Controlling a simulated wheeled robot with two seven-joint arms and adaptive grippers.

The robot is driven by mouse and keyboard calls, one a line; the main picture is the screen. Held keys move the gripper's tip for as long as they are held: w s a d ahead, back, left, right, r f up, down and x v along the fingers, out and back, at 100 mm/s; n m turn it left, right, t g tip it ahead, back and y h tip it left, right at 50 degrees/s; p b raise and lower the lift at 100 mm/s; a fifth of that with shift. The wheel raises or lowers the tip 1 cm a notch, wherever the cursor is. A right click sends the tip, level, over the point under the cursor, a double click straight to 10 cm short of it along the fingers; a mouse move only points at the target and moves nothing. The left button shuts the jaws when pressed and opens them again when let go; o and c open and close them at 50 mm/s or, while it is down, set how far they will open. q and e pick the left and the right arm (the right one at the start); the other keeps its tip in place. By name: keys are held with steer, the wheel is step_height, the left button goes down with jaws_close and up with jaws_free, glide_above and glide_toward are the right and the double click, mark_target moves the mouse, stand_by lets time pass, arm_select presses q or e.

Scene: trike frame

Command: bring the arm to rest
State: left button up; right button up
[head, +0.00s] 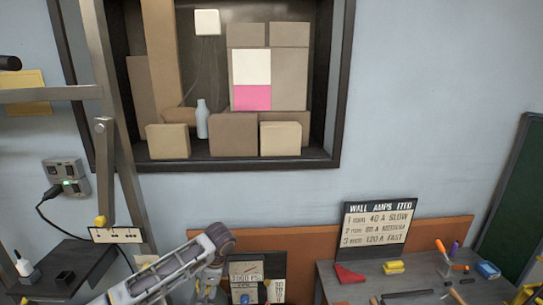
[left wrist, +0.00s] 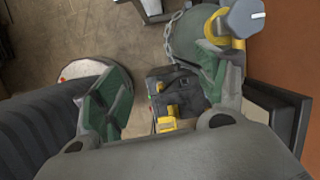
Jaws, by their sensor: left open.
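My left gripper (left wrist: 158,80) is open in the left wrist view, its two green-grey fingers spread wide apart. Nothing is held between the fingers. Beyond them, lower down, is a dark box-like unit with yellow parts (left wrist: 170,108). In the head view my left arm slants up from the bottom left to a rounded joint near the bottom middle. Its fingers cannot be made out clearly there. My right gripper is in neither view.
A grey table (head: 330,290) at the bottom right holds small coloured items and a lettered sign (head: 378,226). Grey metal bars (head: 118,150) stand at the left. A dark-framed wall recess (head: 338,90) holds boxes. A chain (left wrist: 170,35) hangs near the right finger.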

arm_select(q)
step_height(320, 180, down, 23)
steer(key=n+t+h+b, duration=0.1)
steer(key=n+h, duration=0.2)
steer(key=n, duration=0.2)
steer(key=s+a+f+n+b, duration=0.1)
steer(key=s+f+n, duration=0.1)
steer(key=s+f, duration=0.45)
steer(key=s+a+f+n, duration=0.2)
steer(key=s+f, duration=0.2)
steer(key=f, duration=0.6)
steer(key=s+a+f+n+b, duration=0.1)
steer(key=s+a+f+n, duration=0.15)
steer(key=s+f, duration=1.35)
steer(key=s+f+n, duration=0.1)
steer(key=s+f, duration=0.1)
steer(key=s, duration=1)
steer(key=s+f+n, duration=0.1)
steer(key=s+f, duration=0.1)
steer(key=s, duration=1)
steer(key=shift+s+f+b, duration=0.3)
steer(key=shift+b, duration=0.05)
steer(key=shift+s+n, duration=0.1)
steer(key=shift+n, duration=0.15)
